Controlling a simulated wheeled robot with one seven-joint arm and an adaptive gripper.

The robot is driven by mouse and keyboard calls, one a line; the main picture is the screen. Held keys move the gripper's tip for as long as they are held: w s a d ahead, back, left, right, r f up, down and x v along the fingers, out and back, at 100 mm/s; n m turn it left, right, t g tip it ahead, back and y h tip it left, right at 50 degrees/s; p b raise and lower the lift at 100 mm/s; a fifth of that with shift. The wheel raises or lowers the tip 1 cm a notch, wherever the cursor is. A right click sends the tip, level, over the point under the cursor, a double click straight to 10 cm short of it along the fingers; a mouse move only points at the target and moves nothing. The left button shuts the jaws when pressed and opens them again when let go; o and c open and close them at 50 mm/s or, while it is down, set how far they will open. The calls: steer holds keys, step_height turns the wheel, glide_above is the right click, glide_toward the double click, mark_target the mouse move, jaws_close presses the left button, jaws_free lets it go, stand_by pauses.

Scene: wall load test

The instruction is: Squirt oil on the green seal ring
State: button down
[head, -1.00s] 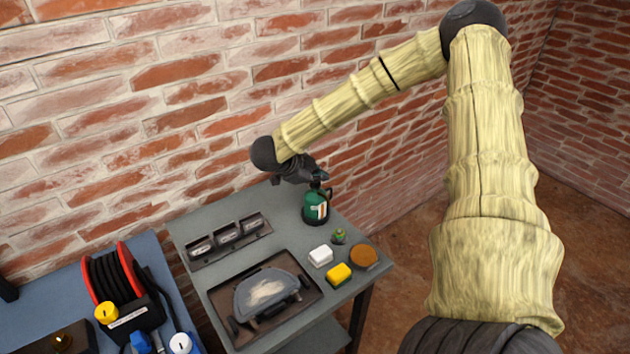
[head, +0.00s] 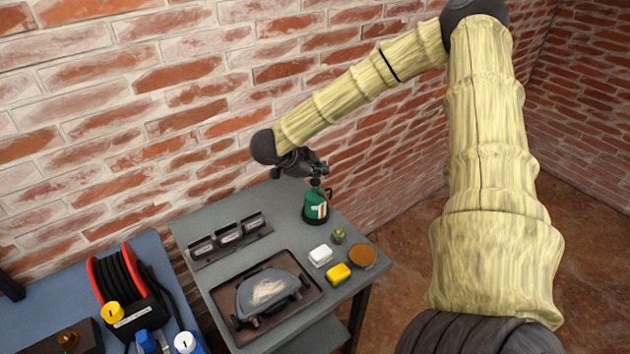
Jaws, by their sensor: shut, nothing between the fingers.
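A dark green oil can (head: 315,207) with a white and orange label and a dark base stands upright near the back right of the grey table. My gripper (head: 318,171) is at the can's top, beside or just above its dark upper part. The fingers are small and dark here; I cannot tell whether they touch the can. No green seal ring can be made out for certain. A small green item (head: 338,236) sits in front of the can, too small to identify. A dark tray (head: 305,306) holds a grey half-round housing (head: 268,290).
On the grey table (head: 200,215) are a dark holder with several slots (head: 231,239), a white block (head: 320,256), a yellow block (head: 339,273) and a round brown item (head: 362,256). A blue table (head: 50,295) at left carries a red-rimmed reel (head: 120,285). A brick wall stands close behind.

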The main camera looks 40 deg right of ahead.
mark_target(317, 182)
step_height(317, 182, up, 5)
steer(key=p, duration=0.4)
steer(key=shift+p, duration=0.3)
stand_by(0.8)
